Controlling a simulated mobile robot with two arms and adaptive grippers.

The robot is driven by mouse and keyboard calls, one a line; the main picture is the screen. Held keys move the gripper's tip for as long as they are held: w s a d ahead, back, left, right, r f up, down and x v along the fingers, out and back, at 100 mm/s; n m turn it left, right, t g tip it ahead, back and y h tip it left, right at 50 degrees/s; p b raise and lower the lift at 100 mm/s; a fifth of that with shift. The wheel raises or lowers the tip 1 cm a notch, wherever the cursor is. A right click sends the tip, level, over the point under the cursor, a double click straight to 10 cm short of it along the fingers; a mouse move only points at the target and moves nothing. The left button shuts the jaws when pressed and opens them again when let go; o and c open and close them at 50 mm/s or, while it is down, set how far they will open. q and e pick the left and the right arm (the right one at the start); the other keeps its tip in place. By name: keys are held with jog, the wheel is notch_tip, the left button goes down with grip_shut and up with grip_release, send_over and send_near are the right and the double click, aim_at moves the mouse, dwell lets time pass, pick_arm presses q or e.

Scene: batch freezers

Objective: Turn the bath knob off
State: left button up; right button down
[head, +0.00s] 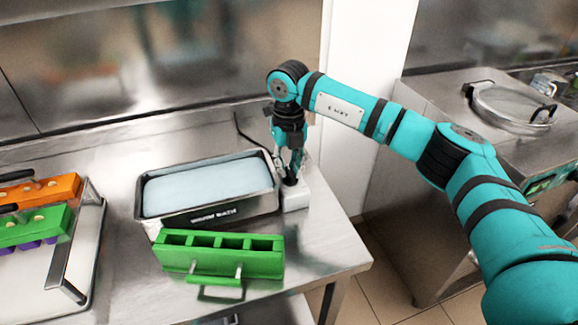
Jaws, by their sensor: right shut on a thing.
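The bath (205,215) is a steel tub with pale blue liquid in it, standing on the steel counter. A small white control box (297,197) is joined to its right end. The bath knob (290,181) is a small dark piece on top of this box, mostly hidden by the fingers. My right gripper (289,172) points down over the box and is shut on the knob. My left gripper does not show.
A green mould with a handle (220,254) stands in front of the bath. At the left, orange (40,191) and green blocks (35,228) sit by a metal-framed tray (45,285). A round-lidded freezer (512,107) stands at the right, across a floor gap.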

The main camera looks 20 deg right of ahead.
jog(key=shift+r, duration=0.1)
jog(key=c, duration=1.3)
grip_release()
